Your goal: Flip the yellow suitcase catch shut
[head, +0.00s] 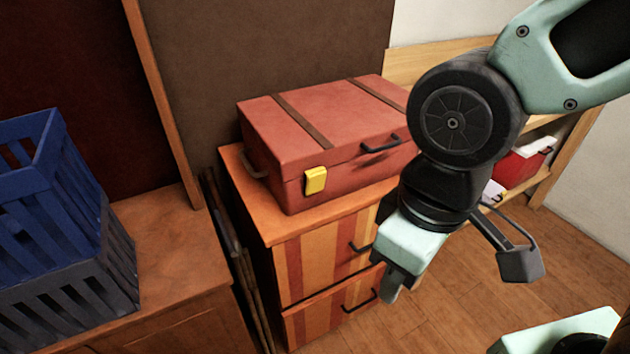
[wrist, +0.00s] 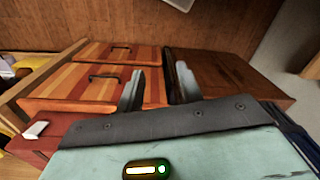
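A closed red suitcase (head: 325,128) with two dark straps lies flat on a striped drawer cabinet (head: 262,225). Its yellow catch (head: 315,181) is on the front face near the left corner; I cannot tell whether it is flipped shut. My gripper (head: 390,287) points down in front of the cabinet, right of and lower than the catch, apart from the suitcase. In the wrist view my gripper (wrist: 159,90) shows two spread fingers with an empty gap between them. I cannot make out the catch in the wrist view.
A dark handle (head: 381,146) sticks out from the suitcase front, right of the catch. A blue crate (head: 50,185) stands on a wooden surface at left. A shelf with a red box (head: 520,168) is at right. Wooden floor lies open in front.

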